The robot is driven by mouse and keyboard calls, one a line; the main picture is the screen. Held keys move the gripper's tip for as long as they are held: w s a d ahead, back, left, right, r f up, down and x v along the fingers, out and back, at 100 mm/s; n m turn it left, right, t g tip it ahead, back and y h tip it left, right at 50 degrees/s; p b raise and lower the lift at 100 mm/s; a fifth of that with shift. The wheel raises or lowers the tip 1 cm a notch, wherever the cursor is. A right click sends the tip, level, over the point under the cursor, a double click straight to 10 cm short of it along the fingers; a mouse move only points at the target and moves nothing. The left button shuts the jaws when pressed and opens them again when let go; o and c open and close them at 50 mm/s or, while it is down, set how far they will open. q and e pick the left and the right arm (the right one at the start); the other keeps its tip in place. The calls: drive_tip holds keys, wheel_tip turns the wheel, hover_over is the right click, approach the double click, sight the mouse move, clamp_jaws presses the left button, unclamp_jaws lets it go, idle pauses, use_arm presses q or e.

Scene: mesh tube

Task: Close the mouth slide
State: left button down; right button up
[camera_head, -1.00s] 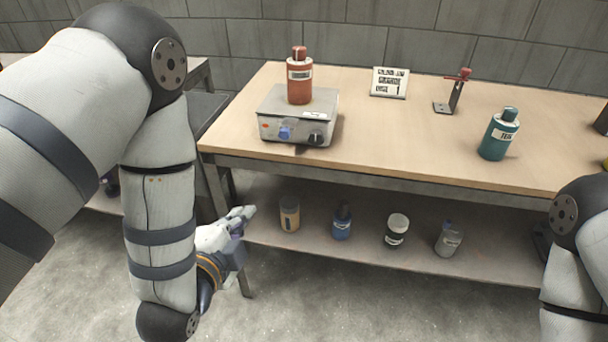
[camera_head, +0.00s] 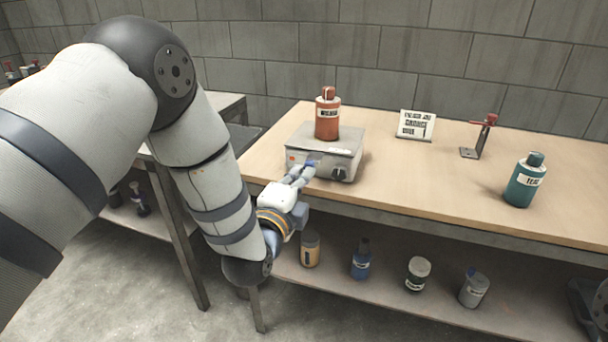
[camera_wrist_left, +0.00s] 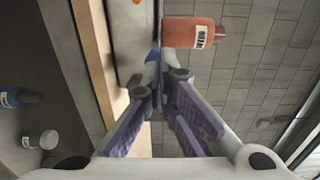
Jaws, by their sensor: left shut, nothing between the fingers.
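A grey box-shaped device (camera_head: 325,146) stands at the left front of the table. On its front are a dark round knob (camera_head: 339,174) and a blue part (camera_head: 312,163), which may be the mouth slide; I cannot tell how far it is slid. My left gripper (camera_head: 303,173) is shut and empty, with its fingertips at the blue part and partly hiding it. In the left wrist view the fingers (camera_wrist_left: 161,78) meet close to the blue part (camera_wrist_left: 152,56); I cannot tell if they touch it. My right gripper is out of view.
A red bottle (camera_head: 327,116) stands on the device. A white sign (camera_head: 416,125), a red-topped stand (camera_head: 479,138) and a teal bottle (camera_head: 524,184) are further right on the table (camera_head: 420,180). Several containers stand on the shelf below.

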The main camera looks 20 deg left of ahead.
sight(307, 165)
use_arm(q)
drive_tip(key=shift+w, duration=0.7)
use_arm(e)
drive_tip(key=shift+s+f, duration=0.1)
use_arm(q)
drive_tip(key=w, duration=0.3)
drive_tip(key=shift+w+d+f+b, duration=0.15)
drive_tip(key=shift+w+f+b, duration=0.05)
drive_tip(key=shift+b, duration=0.2)
drive_tip(key=shift+w+r, duration=0.15)
drive_tip(key=shift+r, duration=0.2)
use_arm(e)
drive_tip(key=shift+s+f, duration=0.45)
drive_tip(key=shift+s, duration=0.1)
